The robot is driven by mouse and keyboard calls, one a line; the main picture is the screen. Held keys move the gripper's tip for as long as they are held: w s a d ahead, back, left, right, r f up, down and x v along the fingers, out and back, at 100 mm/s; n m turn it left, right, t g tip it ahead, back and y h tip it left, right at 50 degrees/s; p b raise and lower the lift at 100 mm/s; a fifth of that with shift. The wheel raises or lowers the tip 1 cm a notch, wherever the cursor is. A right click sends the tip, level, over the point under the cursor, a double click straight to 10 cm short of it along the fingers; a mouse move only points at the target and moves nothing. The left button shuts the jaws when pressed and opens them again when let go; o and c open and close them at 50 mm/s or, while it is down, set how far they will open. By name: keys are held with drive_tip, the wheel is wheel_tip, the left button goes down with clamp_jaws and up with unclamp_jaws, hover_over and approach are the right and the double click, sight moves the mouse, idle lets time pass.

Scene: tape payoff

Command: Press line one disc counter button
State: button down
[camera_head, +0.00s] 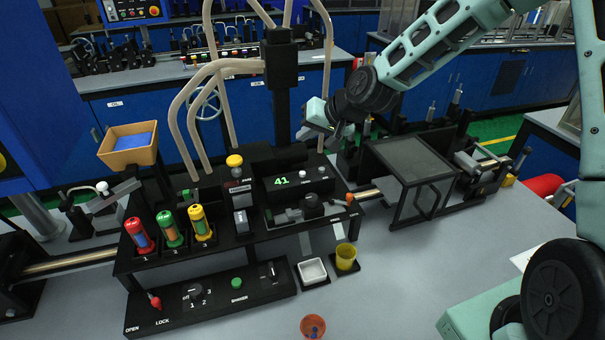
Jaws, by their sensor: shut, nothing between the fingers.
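A black counter box with a green "41" display (281,181) sits on the black bench fixture in the middle of the head view. A small white button (303,174) stands on its top, right of the digits; its label is too small to read. My gripper (335,138) is shut and empty, above and to the right of the counter box, apart from the button. Its fingertips are small and partly hidden against the dark fixture behind.
A black post with curved beige tubes (282,65) rises behind the counter. Red, green and yellow numbered canisters (171,228) stand to its left. A dark open-framed box (408,160) is to the right. A switch panel (205,300) and a yellow cup (346,257) are in front.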

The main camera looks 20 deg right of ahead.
wheel_tip(320, 180, down, 8)
drive_tip(key=b, duration=0.6)
drive_tip(key=shift+f, duration=0.1)
idle(1.7)
drive_tip(key=shift+f+b, duration=0.3)
drive_tip(key=shift+f, duration=0.1)
drive_tip(key=shift+f+b, duration=0.3)
drive_tip(key=shift+f, duration=0.15)
idle(0.5)
idle(0.4)
drive_tip(key=shift+r+p, duration=0.75)
drive_tip(key=shift+r, duration=0.15)
drive_tip(key=shift+r, duration=0.1)
wheel_tip(320, 180, up, 5)
drive_tip(key=p, duration=0.4)
